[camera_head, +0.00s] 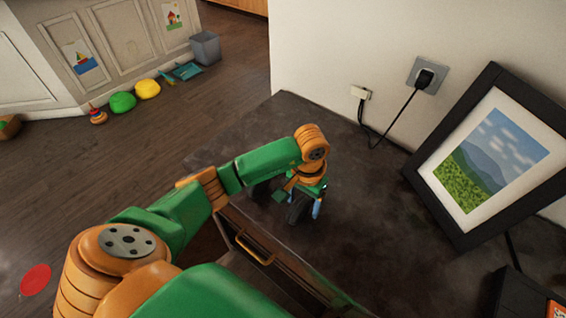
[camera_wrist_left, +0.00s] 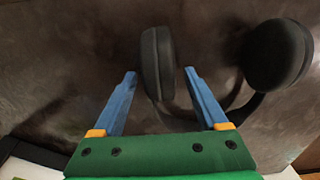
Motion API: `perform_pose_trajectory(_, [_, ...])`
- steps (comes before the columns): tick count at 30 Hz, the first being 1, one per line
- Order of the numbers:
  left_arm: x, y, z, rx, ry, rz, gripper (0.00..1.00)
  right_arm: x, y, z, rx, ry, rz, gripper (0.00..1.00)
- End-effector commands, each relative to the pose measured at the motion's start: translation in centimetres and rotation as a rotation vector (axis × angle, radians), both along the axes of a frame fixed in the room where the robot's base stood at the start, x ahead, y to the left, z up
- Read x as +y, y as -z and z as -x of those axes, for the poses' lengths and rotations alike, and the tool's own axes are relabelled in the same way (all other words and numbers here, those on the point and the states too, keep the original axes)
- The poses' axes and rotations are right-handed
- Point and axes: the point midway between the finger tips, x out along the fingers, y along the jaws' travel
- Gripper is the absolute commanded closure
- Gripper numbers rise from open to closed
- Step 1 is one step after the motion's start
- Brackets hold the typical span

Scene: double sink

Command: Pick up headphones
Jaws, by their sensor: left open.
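Black headphones (camera_wrist_left: 157,62) lie on the dark tabletop (camera_head: 345,180). In the left wrist view one ear cup stands between the two blue fingers of my left gripper (camera_wrist_left: 161,82), and the other ear cup (camera_wrist_left: 275,55) is to the right, joined by a curved band. In the head view the headphones (camera_head: 299,208) are partly hidden by my left arm and gripper (camera_head: 310,200). The left gripper is open, its fingers on either side of the near cup, with gaps visible. My right gripper is not in view.
A black picture frame (camera_head: 455,219) leans against the wall at the right. A black plug and cable (camera_head: 398,108) hang by the wall socket. A drawer handle (camera_head: 255,250) shows on the table's front. The tabletop between the headphones and frame is clear.

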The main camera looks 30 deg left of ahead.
Motion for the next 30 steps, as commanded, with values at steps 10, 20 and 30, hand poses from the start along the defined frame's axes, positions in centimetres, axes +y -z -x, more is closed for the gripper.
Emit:
perform_pose_trajectory(10, [0.0,0.2,0.0,-0.001,-0.001,0.001,0.62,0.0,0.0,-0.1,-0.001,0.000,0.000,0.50])
perform_pose_trajectory(20, [0.0,0.1,0.0,-0.002,-0.001,0.001,1.00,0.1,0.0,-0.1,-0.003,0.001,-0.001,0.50])
perform_pose_trajectory(30, [0.0,-1.8,-0.2,-0.009,-0.002,-0.001,1.00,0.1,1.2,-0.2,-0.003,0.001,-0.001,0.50])
